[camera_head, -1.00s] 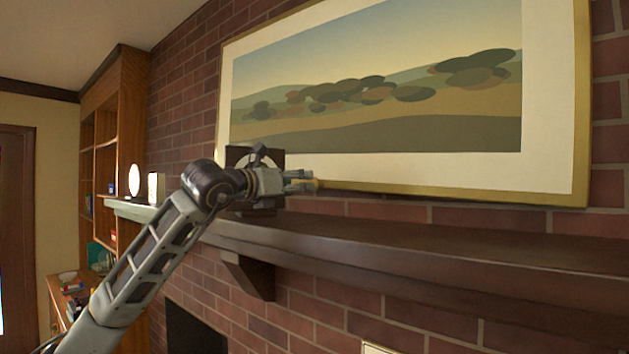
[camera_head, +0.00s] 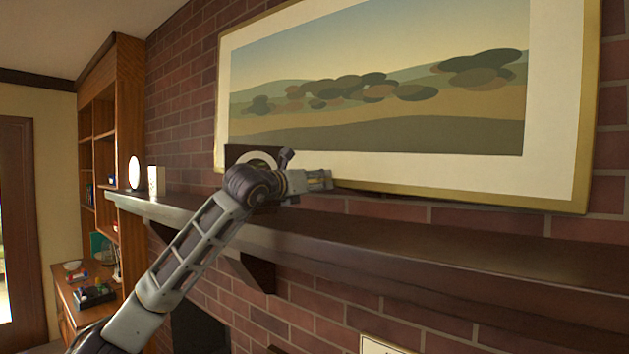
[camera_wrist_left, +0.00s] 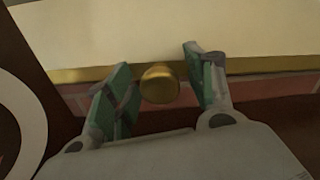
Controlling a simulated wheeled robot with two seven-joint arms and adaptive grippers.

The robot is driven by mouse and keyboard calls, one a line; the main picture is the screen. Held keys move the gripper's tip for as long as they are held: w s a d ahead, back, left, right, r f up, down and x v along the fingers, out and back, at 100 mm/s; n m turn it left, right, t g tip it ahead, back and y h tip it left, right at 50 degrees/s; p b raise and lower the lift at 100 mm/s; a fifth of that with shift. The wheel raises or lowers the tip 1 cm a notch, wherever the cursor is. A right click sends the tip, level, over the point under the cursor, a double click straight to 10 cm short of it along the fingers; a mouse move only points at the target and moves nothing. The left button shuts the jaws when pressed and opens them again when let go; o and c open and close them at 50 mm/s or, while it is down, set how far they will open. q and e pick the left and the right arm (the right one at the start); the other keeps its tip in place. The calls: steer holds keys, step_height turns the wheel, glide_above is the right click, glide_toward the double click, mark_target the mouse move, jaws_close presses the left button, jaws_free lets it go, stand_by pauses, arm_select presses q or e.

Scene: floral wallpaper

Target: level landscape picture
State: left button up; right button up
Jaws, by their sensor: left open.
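The landscape picture (camera_head: 385,85) hangs on the brick wall above the mantel in a thin gold frame with a cream mat. I cannot tell its tilt for sure from this slanted view. My left gripper (camera_head: 328,180) is at the frame's lower edge, left of its middle. In the left wrist view the open fingers (camera_wrist_left: 158,66) stand on either side of a round brass knob (camera_wrist_left: 160,84) at the gold lower edge (camera_wrist_left: 245,67). Gaps show between knob and fingers. The knob is hidden by my gripper in the head view. My right gripper is out of view.
The dark mantel shelf (camera_head: 430,250) runs below the picture. A dark square object with a pale ring (camera_head: 238,152) stands behind my left wrist. A white oval object (camera_head: 134,173) and a small pale block (camera_head: 156,181) stand at the mantel's left end.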

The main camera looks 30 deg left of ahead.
arm_select(q)
jaws_close()
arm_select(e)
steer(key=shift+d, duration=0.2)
